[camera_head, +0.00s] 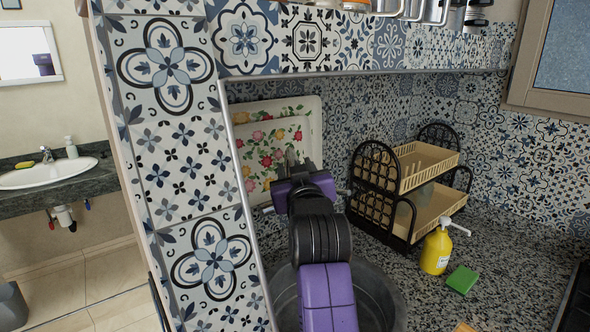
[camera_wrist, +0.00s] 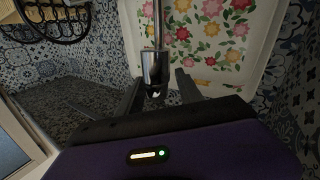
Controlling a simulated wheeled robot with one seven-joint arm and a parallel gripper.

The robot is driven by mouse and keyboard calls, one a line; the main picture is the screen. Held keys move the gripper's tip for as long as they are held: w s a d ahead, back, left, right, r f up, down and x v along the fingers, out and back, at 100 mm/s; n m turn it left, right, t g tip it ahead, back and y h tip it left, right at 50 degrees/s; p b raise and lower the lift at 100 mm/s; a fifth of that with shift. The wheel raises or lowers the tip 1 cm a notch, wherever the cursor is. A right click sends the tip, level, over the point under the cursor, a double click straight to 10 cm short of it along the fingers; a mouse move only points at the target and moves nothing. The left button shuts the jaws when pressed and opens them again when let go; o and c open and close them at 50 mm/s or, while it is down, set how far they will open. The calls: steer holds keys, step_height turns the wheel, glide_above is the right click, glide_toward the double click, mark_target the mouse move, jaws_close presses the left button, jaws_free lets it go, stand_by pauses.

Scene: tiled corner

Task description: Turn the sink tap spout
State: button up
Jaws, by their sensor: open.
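The kitchen tap's shiny metal spout (camera_wrist: 155,68) shows in the wrist view, with a thin rod running up from it. My gripper (camera_wrist: 158,88) is open, with one finger on each side of the spout's end; I cannot tell whether either finger touches it. In the head view my gripper (camera_head: 291,165) is above the dark round sink basin (camera_head: 388,292), in front of the floral tray. My arm hides most of the tap and part of the basin there.
A white floral tray (camera_head: 309,112) leans against the tiled wall. A black and beige dish rack (camera_head: 432,215), a yellow soap bottle (camera_head: 436,252) and a green sponge (camera_head: 462,279) stand to the right. A tiled pillar (camera_head: 185,150) is close on the left, and a shelf overhangs.

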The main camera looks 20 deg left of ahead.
steer(key=b+v, duration=0.1)
steer(key=v, duration=0.6)
steer(key=shift+s+b, duration=0.2)
steer(key=shift+b, duration=0.15)
steer(key=shift+c, duration=0.2)
